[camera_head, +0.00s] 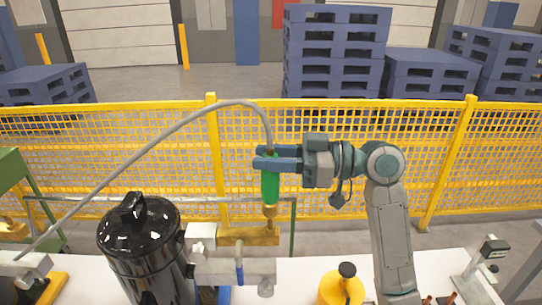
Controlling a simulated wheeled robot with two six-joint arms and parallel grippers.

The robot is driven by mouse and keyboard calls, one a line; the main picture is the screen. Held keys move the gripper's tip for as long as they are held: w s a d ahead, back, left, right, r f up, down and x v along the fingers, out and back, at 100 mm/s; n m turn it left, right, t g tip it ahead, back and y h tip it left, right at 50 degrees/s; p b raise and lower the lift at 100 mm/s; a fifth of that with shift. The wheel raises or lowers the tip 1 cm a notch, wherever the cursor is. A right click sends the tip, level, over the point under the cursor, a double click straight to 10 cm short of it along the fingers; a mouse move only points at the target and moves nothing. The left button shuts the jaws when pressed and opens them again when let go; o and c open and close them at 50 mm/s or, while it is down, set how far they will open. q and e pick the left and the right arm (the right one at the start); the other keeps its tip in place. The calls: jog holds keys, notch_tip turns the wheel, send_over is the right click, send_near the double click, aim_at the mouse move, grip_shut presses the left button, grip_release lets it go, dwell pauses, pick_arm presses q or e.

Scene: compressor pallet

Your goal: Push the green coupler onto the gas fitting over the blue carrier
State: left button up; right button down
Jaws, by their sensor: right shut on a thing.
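The green coupler (270,180) hangs upright in the camera_head view, with a grey hose (180,123) running from its top to the left. My right gripper (275,159) comes in from the right, its blue fingers shut around the coupler's upper part. A little blue, perhaps the carrier (223,295), shows low beside the black compressor (150,245). My left gripper is out of view.
A grey block with a blue lever (239,271) sits right of the compressor. A yellow bottle (341,289) with a black cap stands on the white surface (300,286). The hose's other end meets a grey unit (22,268). A yellow fence (340,112) crosses behind.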

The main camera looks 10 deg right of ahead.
aim_at(276, 176)
jog(key=shift+b, duration=0.6)
dwell(1.2)
jog(key=shift+f+b, duration=1.8)
jog(key=shift+f, duration=0.15)
jog(key=c, duration=1)
grip_release()
jog(key=shift+s+d+f, duration=0.1)
jog(key=shift+d, duration=0.35)
jog(key=b+v, duration=0.5)
jog(key=v, duration=0.5)
jog(key=shift+s+a, duration=0.1)
